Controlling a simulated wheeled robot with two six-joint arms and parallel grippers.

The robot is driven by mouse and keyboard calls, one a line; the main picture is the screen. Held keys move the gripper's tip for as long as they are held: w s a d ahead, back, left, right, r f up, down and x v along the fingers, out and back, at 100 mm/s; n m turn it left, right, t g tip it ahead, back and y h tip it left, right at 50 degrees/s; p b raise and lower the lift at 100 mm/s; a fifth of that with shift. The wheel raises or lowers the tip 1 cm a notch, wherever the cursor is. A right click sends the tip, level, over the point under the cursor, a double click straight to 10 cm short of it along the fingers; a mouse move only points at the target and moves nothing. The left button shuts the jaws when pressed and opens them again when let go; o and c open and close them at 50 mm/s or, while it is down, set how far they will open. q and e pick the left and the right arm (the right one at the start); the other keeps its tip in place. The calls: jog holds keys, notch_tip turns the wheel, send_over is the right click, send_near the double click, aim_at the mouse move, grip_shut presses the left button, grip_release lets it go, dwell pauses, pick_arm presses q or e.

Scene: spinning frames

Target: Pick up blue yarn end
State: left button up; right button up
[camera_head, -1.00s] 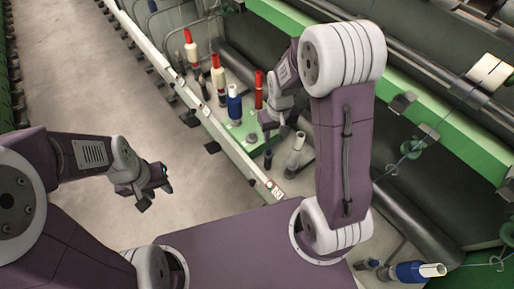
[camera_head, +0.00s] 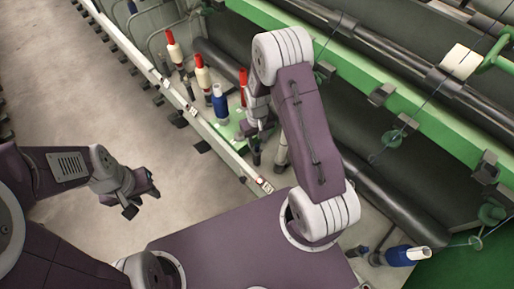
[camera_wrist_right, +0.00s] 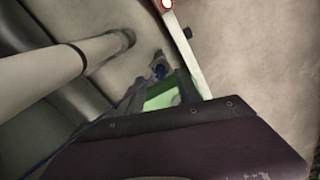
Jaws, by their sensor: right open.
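A thin dark blue yarn (camera_wrist_right: 75,137) runs across the lower left of the right wrist view. Its free end cannot be made out. In the head view a fine blue strand (camera_head: 423,104) hangs from the upper roller area at the right. My left gripper (camera_head: 141,202) is open and empty over bare floor.
A blue bobbin (camera_head: 219,104) stands upright near the right gripper, with red-topped bobbins (camera_head: 203,75) behind it. The machine's green rail (camera_head: 365,83) runs along the right. Floor at left is clear.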

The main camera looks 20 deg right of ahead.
aim_at(257, 146)
notch_tip(257, 146, down, 3)
jog(key=shift+w+r, duration=0.15)
jog(key=shift+r, duration=0.1)
grip_shut()
jog(key=w+r+p, duration=0.4)
jog(key=r+p, duration=0.1)
jog(key=r, duration=0.5)
jog(key=s+p, duration=0.1)
jog(key=p, duration=0.1)
jog(key=s+f+p, duration=0.1)
jog(key=p, duration=0.1)
jog(key=s+f+p, duration=0.1)
jog(key=s+p, duration=0.1)
jog(key=shift+s+f, duration=0.1)
jog(key=shift+s, duration=0.1)
jog(key=shift+f, duration=0.15)
